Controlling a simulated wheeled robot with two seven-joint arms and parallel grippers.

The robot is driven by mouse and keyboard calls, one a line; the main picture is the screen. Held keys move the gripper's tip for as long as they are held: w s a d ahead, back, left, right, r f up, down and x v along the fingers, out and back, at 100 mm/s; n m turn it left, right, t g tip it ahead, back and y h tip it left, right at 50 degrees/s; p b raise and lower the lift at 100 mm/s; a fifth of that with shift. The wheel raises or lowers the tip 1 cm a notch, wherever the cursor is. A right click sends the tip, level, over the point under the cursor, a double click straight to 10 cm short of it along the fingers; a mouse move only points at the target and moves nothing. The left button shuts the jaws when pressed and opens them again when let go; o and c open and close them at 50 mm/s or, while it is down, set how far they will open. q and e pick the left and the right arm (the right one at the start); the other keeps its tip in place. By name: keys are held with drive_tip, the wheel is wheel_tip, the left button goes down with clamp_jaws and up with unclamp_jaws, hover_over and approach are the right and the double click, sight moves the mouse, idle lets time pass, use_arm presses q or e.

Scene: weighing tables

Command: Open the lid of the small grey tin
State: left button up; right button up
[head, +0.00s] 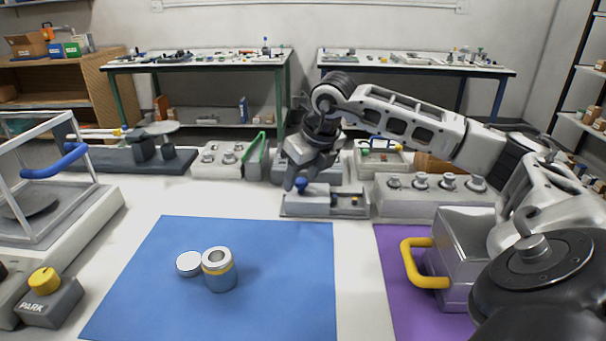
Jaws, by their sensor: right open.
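A small grey tin (325,210), low and flat, stands on the white table behind the blue mat. A blue knob (301,185) shows at its left part, and small items show in its right part. How far its lid covers it is hard to tell. My right gripper (296,178) points down over the left part of the tin, at the blue knob. Its jaws are open; whether they touch the knob cannot be told. My left gripper is not in view.
A blue mat (290,300) holds a grey jar with a yellow band (220,277) and a white disc (188,263). A purple mat (400,312) carries a grey box with a yellow handle (465,225). Weight blocks (425,204) stand right of the tin. A glass-framed balance (75,215) stands left.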

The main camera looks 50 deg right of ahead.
drive_tip(key=p+v, duration=0.2)
drive_tip(key=v, duration=1.4)
drive_tip(key=shift+w, duration=0.1)
